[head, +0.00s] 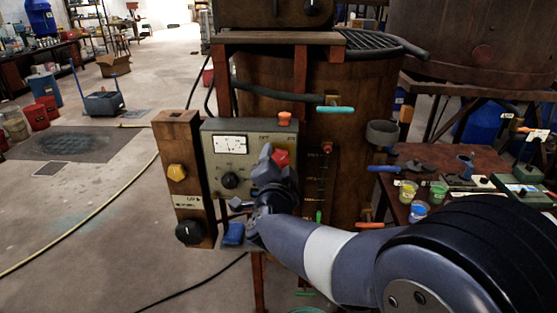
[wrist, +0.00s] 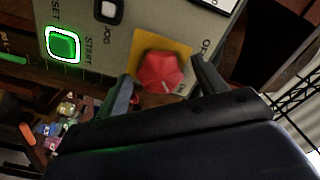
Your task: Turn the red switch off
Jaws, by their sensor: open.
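The red switch (head: 281,158) is a faceted knob on the front of a grey-green control panel (head: 211,148). In the wrist view the red switch (wrist: 161,72) sits on a yellow plate (wrist: 146,47). Its white mark is at its lower edge, beside lettering that looks like "ON"; a partly hidden "O..." label is up to the right. My gripper (head: 272,165) is in front of the panel, partly covering the switch in the head view. In the wrist view my gripper (wrist: 165,84) is open, with one finger on each side of the knob. Contact with the knob cannot be told.
A lit green START button (wrist: 63,45) and a JOG switch (wrist: 109,10) are close by on the panel. A wooden post (head: 181,150) with a yellow knob stands left of the panel. A vat (head: 350,95) is behind. A cluttered bench (head: 480,160) is right; floor at left is open.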

